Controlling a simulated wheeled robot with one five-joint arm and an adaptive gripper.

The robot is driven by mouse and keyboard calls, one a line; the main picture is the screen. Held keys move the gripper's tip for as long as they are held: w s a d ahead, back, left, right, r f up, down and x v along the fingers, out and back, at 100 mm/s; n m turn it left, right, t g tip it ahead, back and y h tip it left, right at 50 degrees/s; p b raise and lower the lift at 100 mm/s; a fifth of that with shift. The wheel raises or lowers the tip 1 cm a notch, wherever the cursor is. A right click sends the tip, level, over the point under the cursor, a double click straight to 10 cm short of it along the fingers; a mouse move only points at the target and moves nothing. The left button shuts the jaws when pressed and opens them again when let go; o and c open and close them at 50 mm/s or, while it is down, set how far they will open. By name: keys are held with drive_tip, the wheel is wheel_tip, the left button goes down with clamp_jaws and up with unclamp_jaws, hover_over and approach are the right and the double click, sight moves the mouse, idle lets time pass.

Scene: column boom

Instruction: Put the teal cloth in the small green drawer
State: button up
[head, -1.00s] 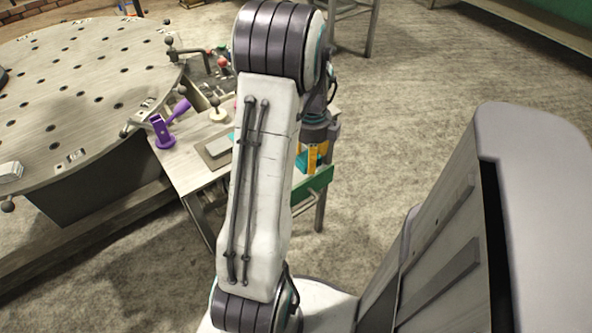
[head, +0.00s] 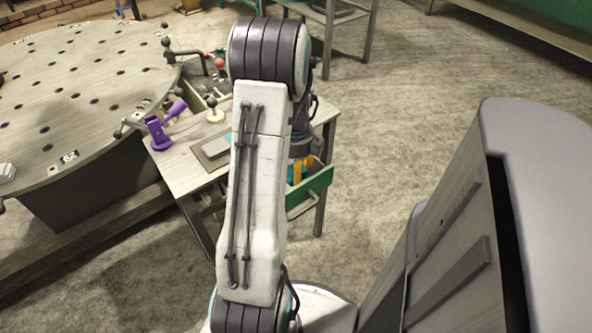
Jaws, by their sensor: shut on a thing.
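The small green drawer (head: 318,188) stands pulled out from the right side of the small table; its green front shows, and its inside is partly hidden by my arm. My gripper (head: 299,173), with yellow fingers, points down at the drawer opening, behind the green front. It is shut on the teal cloth (head: 290,175), of which only a sliver shows beside the fingers. My arm and the drawer front hide the rest of the cloth. I cannot tell whether the cloth touches the drawer's bottom.
The small table (head: 190,178) holds a purple clamp-like thing (head: 160,132), a grey flat plate (head: 210,152) and a cream-based knob (head: 214,113). A large round perforated table (head: 75,100) stands at the left. The floor to the right of the drawer is clear.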

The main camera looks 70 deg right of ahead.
drive_tip(key=o, duration=0.9)
drive_tip(key=shift+f, duration=0.1)
wheel_tip(320, 180, up, 12)
drive_tip(key=p, duration=0.4)
drive_tip(key=shift+r, duration=0.2)
